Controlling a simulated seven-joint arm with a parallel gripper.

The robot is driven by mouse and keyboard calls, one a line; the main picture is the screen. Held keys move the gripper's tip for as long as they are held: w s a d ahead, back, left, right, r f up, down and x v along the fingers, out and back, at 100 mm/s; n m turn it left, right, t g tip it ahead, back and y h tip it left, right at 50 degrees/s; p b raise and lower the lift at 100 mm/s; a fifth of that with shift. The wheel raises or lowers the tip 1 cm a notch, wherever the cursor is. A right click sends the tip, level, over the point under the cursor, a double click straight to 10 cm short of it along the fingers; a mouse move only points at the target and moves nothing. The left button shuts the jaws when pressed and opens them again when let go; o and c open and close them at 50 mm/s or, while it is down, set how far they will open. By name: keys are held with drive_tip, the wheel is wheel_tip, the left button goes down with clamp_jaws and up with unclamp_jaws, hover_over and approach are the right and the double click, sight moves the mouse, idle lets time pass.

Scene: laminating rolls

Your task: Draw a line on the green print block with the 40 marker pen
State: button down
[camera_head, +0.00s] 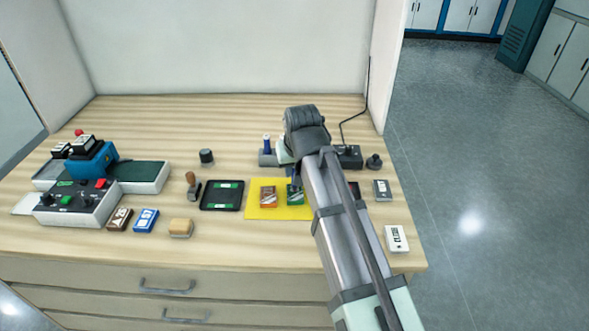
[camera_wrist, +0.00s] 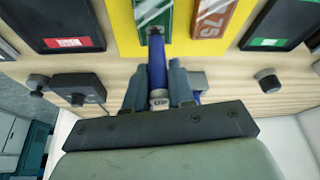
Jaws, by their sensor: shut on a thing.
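The green print block (camera_head: 294,195) lies on a yellow mat (camera_head: 253,208), beside an orange-brown block (camera_head: 268,196). In the wrist view the green block (camera_wrist: 153,10) is at the top, cut off by the frame edge. My gripper (camera_wrist: 159,82) is shut on a blue marker pen (camera_wrist: 157,62). In the head view my arm partly hides the block and pen.
A grey holder (camera_head: 267,159) with another blue-topped pen stands behind the mat. A black tray (camera_head: 221,195) lies left of the mat. A stamp (camera_head: 193,186) and a dark round knob (camera_head: 206,157) stand nearby. A blue machine (camera_head: 92,160) stands far left.

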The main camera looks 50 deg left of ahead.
drive_tip(key=shift+w+a, duration=0.4)
drive_tip(key=shift+a, duration=0.1)
drive_tip(key=shift+w+a, duration=0.15)
drive_tip(key=shift+r, duration=0.15)
idle(0.4)
wheel_tip(320, 180, up, 6)
drive_tip(key=shift+f, duration=0.1)
idle(0.8)
idle(0.4)
